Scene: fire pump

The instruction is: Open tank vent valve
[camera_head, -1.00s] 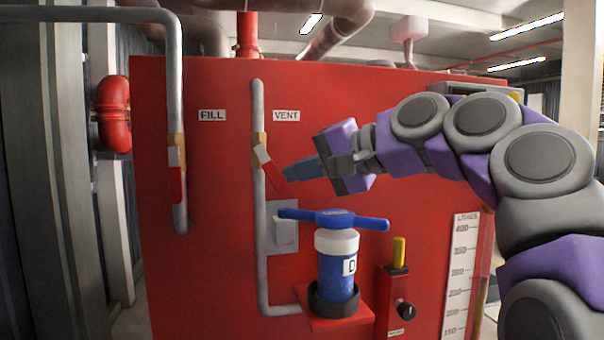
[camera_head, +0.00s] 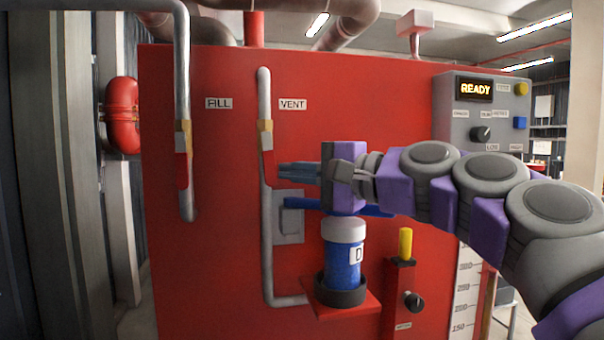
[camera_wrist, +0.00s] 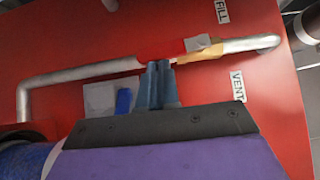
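The vent valve (camera_head: 266,140) sits on the grey vertical pipe left of the VENT label (camera_head: 292,104). Its red handle (camera_head: 268,168) hangs nearly straight down along the pipe. In the wrist view the red handle (camera_wrist: 160,48) lies just past my fingertips, with its pale part and yellow body to the right. My gripper (camera_head: 282,170) points left at the handle's lower part. Its blue fingers (camera_wrist: 158,65) are close together with nothing visible between them. The tips are beside the handle; I cannot tell whether they touch it.
The fill valve (camera_head: 183,140) is on the pipe to the left. A grey READY panel (camera_head: 480,110) is at right. The red tank face (camera_head: 220,250) is flat behind.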

